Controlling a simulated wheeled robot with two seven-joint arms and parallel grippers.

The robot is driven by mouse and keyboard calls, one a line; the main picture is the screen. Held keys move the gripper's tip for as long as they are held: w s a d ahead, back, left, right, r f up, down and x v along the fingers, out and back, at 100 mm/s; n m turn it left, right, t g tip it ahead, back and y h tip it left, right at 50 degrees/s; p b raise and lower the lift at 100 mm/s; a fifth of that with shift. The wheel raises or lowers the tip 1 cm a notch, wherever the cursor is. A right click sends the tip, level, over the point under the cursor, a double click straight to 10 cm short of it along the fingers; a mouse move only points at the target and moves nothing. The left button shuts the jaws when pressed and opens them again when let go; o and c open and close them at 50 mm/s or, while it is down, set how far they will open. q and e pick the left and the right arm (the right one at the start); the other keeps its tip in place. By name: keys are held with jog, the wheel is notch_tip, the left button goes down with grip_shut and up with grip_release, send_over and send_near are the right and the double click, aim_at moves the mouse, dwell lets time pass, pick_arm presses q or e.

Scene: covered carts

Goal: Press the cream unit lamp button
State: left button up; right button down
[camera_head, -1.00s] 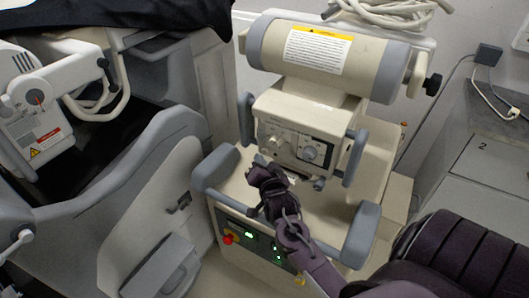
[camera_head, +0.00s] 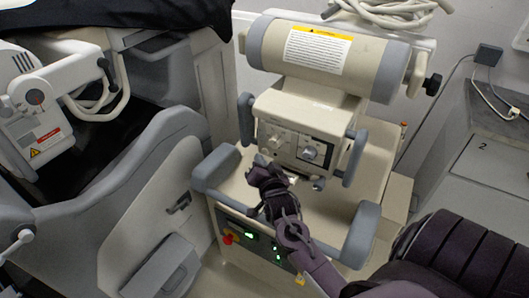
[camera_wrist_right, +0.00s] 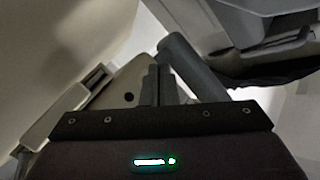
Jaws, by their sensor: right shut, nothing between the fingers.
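The cream unit (camera_head: 265,107) stands in the middle of the head view, with a thick cylinder on top. Its upper control panel (camera_head: 300,147) carries a knob (camera_head: 310,153) and other small controls. I cannot tell which control is the lamp button. My right gripper (camera_head: 259,162) is shut and empty. Its tips are just below and in front of the panel's lower left edge, and I cannot tell if they touch it. The right wrist view shows the shut dark fingers (camera_wrist_right: 156,82) with a grey bar beyond. My left gripper is not in view.
Grey handles (camera_head: 216,167) flank the unit's lower body, one more (camera_head: 362,232) right of my arm. A lower panel has a red button (camera_head: 228,239) and green displays. A grey and cream machine (camera_head: 150,165) fills the left; a counter (camera_head: 490,165) is at right.

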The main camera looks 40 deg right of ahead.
dwell(0.4)
jog(key=shift+w+d, duration=0.15)
jog(key=shift+d, duration=0.25)
jog(key=shift+w+d, duration=0.15)
jog(key=shift+d, duration=0.25)
dwell(0.7)
jog(key=shift+a+p, duration=0.1)
jog(key=shift+p, duration=0.25)
jog(key=shift+s+a+p, duration=0.35)
jog(key=shift+a, duration=0.35)
jog(key=shift+s+a+p, duration=0.3)
jog(key=shift+a, duration=0.45)
jog(key=shift+s+a+p, duration=0.3)
jog(key=shift+s+a, duration=0.05)
jog(key=shift+a, duration=0.45)
jog(key=shift+s+a+p, duration=0.3)
jog(key=shift+a, duration=0.45)
